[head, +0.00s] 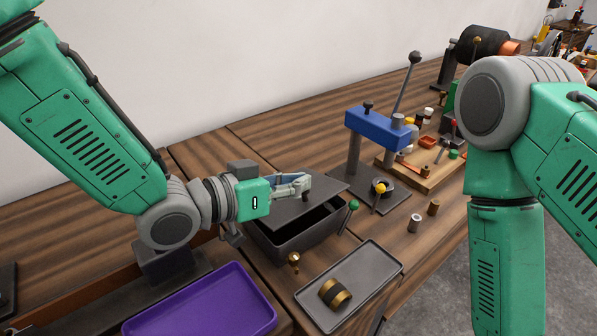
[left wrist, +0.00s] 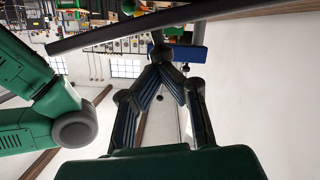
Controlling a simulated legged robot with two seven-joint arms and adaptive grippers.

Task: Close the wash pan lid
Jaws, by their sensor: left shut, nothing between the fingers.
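The wash pan (head: 303,241) is a dark grey open box on the wooden bench in the middle of the head view. Its dark flat lid (head: 287,211) is tilted above it, with a gap showing the black inside along the front and right. My left gripper (head: 306,190) is shut and empty, with its fingertips over the lid; whether they touch it is unclear. In the left wrist view the closed fingertips (left wrist: 161,52) meet near a dark slanting bar, which seems to be the lid's edge (left wrist: 110,34). My right gripper is out of sight.
A purple tray (head: 205,305) lies in front at the left. A grey tray (head: 365,290) holds a black and brass cylinder (head: 335,293). A blue lever press (head: 378,126) stands behind the pan at the right. A small brass part (head: 293,260) and a green-knobbed rod (head: 352,207) are close to the pan.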

